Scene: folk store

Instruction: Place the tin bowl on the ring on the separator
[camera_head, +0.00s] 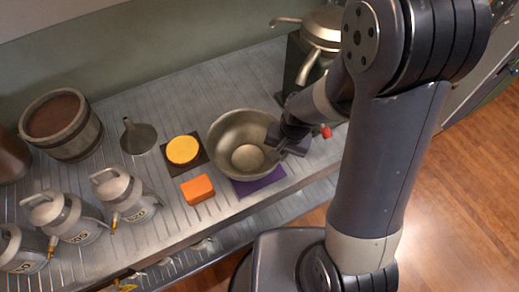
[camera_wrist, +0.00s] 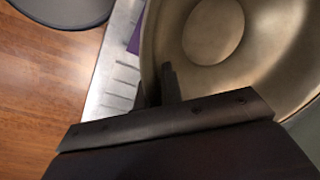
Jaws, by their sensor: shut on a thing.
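The tin bowl (camera_head: 222,135) is large, round and dull metal, at the middle of the counter, over a purple mat. My gripper (camera_head: 279,143) is shut on its right rim. In the wrist view the bowl (camera_wrist: 265,70) fills the upper right, and one dark finger of my gripper (camera_wrist: 167,82) shows against its inner wall. I cannot tell whether the bowl touches the mat. What I take for the separator (camera_head: 322,27) stands at the back right, with a metal top and spouts on a dark body, partly hidden by my arm. I cannot make out the ring.
The purple mat (camera_head: 262,182) lies under the bowl's front right. An orange block (camera_head: 197,189) and a yellow disc (camera_head: 182,150) on a dark square are left of it. A funnel (camera_head: 138,138), a wooden bucket (camera_head: 62,125) and several metal cans (camera_head: 125,197) stand further left.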

